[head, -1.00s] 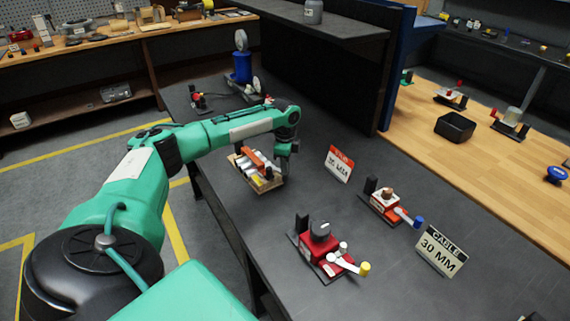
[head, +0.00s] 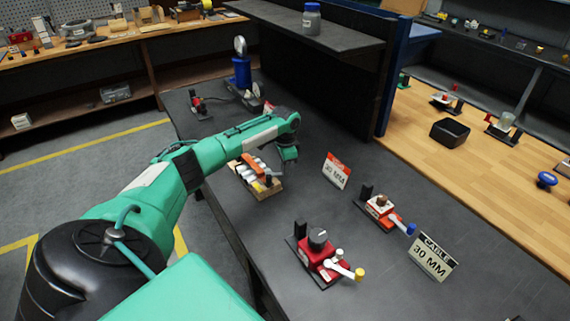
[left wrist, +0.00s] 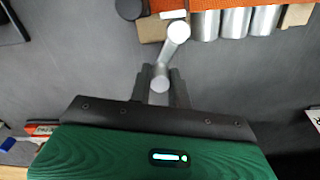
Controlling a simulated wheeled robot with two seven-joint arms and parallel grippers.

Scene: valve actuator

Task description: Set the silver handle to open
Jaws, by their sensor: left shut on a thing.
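The silver handle (left wrist: 170,57) shows in the left wrist view as a short grey lever with a round pale knob at its upper end. It runs down from beside an orange-topped unit with several silver cylinders (left wrist: 235,22). My left gripper (left wrist: 161,82) is shut on the lower end of the handle. In the head view my left gripper (head: 288,155) points down at the right of the same unit (head: 252,177), which has a wooden base. My right gripper is not in view.
On the dark bench, a red device with a white lever and yellow knob (head: 321,257) and an orange device with a blue-tipped lever (head: 382,210) stand nearer. Label cards (head: 336,170) and (head: 432,256) stand beside them. A dark shelf (head: 330,40) rises behind.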

